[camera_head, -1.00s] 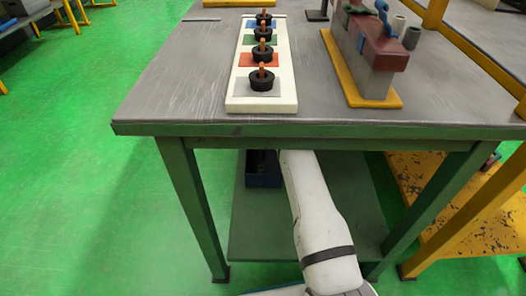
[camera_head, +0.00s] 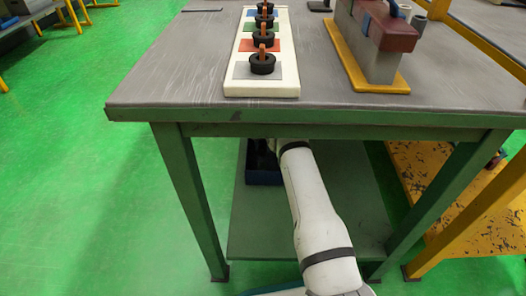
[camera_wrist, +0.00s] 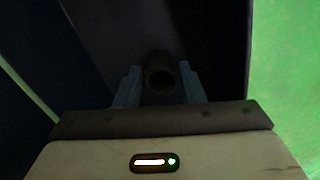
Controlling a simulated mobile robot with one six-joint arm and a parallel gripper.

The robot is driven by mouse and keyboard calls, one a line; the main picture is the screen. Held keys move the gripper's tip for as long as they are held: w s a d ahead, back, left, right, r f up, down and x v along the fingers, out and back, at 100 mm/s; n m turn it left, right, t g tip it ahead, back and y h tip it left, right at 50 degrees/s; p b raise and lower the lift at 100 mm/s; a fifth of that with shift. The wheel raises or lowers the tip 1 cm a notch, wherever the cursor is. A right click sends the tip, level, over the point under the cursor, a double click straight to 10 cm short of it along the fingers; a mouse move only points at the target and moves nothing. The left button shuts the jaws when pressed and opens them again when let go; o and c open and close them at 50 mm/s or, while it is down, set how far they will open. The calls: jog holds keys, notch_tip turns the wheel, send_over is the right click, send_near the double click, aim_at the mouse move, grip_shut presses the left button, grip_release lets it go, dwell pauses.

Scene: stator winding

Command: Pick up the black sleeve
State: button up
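In the wrist view a dark round sleeve (camera_wrist: 160,80) with a hole in its end sits between the two fingers of my gripper (camera_wrist: 160,86). The fingers flank it closely on both sides. The picture is too dark to tell whether they press on it. In the head view my arm reaches under the table toward a dark blue bin (camera_head: 262,178) on the lower shelf. My gripper itself is hidden or too dark there, so the sleeve does not show in that view.
On the table top (camera_head: 180,70), a white board (camera_head: 262,90) carries several black round pieces with orange tops on coloured squares. A grey and red fixture (camera_head: 375,50) stands on a yellow base at the right. Table legs flank my arm.

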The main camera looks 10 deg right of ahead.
jog(key=c, duration=0.6)
jog(key=shift+o, duration=0.2)
